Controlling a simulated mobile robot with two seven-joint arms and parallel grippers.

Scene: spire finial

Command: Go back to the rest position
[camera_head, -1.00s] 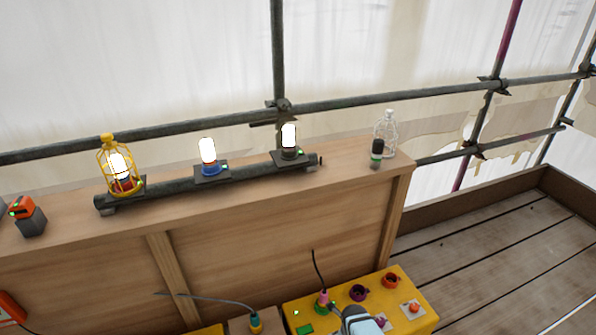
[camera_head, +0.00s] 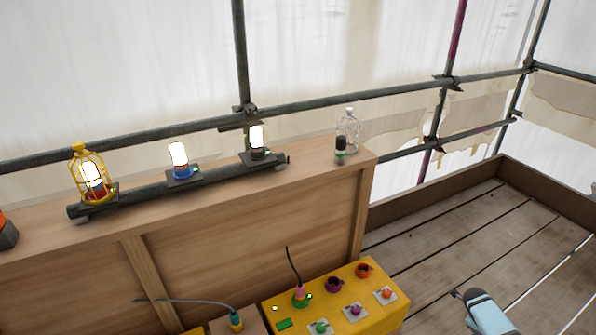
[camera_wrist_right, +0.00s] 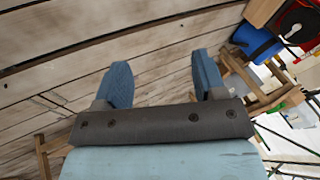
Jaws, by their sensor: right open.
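My right gripper (camera_wrist_right: 162,78) is open in the right wrist view, its two blue fingers apart with nothing between them. In the head view my right gripper (camera_head: 457,293) is at the lower right, over the plank deck and to the right of the yellow box (camera_head: 385,275), clear of it. My left gripper is not in view.
The wooden wall (camera_head: 240,215) carries a dark pipe (camera_head: 215,183) with three lit lamps, one caged in yellow (camera_head: 88,175). A clear cage (camera_head: 348,130) and a dark cylinder (camera_head: 340,150) stand at its right end. The plank deck (camera_head: 440,240) is free on the right.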

